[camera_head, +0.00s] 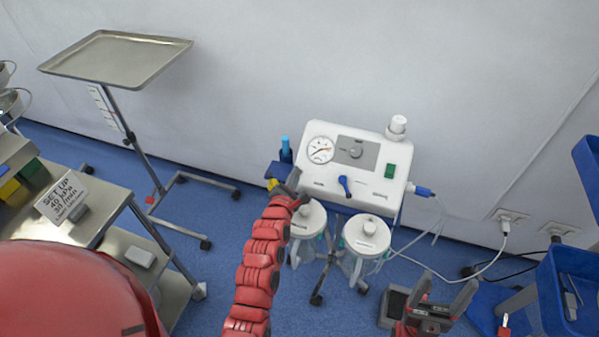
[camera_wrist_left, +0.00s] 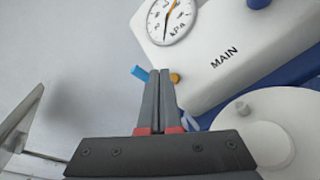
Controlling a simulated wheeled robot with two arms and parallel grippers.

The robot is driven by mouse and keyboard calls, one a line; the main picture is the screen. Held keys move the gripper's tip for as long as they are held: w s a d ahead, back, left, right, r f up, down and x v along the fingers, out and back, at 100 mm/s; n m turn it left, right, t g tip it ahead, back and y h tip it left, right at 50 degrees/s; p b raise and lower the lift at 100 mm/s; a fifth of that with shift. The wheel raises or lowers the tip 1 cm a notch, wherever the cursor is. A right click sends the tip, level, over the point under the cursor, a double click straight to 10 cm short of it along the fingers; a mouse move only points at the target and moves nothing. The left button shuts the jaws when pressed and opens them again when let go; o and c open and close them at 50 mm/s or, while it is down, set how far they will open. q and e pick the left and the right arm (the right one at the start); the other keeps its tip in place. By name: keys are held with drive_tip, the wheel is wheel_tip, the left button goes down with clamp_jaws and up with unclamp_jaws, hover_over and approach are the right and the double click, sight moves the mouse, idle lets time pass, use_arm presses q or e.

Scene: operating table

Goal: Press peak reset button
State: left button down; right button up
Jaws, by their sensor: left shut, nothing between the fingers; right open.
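A white suction unit (camera_head: 376,158) stands against the wall, with a round kPa gauge (camera_head: 321,150), a blue lever (camera_head: 345,186) and a green switch (camera_head: 390,171) on its front. In the left wrist view the gauge (camera_wrist_left: 171,19) and the word MAIN show on the casing. A small yellow-orange knob (camera_wrist_left: 175,78) sits at the unit's left edge. No label reading peak reset is legible. My left gripper (camera_head: 291,177) is shut and empty at that left edge; its fingertips (camera_wrist_left: 160,72) appear beside the knob, contact unclear. My right gripper (camera_head: 446,292) is open, low at right.
Two white-lidded jars (camera_head: 367,236) hang below the unit. A steel tray stand (camera_head: 115,58) is at the back left, and a cart with a SET UP card (camera_head: 62,198) at left. Blue bins (camera_head: 570,285) stand at right. Cables run to wall sockets (camera_head: 510,216).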

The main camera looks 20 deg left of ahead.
use_arm(q)
drive_tip(key=shift+f, duration=0.1)
idle(0.3)
drive_tip(key=shift+w+f+b, duration=0.25)
drive_tip(key=shift+b, duration=0.2)
drive_tip(key=shift+w+f+b, duration=0.25)
drive_tip(key=shift+f+b, duration=0.05)
drive_tip(key=shift+b, duration=0.05)
idle(0.5)
drive_tip(key=shift+s+r+p, duration=0.3)
drive_tip(key=shift+s+r, duration=0.15)
drive_tip(key=shift+r, duration=0.2)
drive_tip(key=shift+r, duration=0.1)
drive_tip(key=shift+s+r+p, duration=0.55)
drive_tip(key=shift+s+r, duration=0.2)
drive_tip(key=shift+r, duration=0.25)
drive_tip(key=shift+s+r+p, duration=0.55)
drive_tip(key=shift+s+r, duration=0.2)
drive_tip(key=shift+r, duration=0.2)
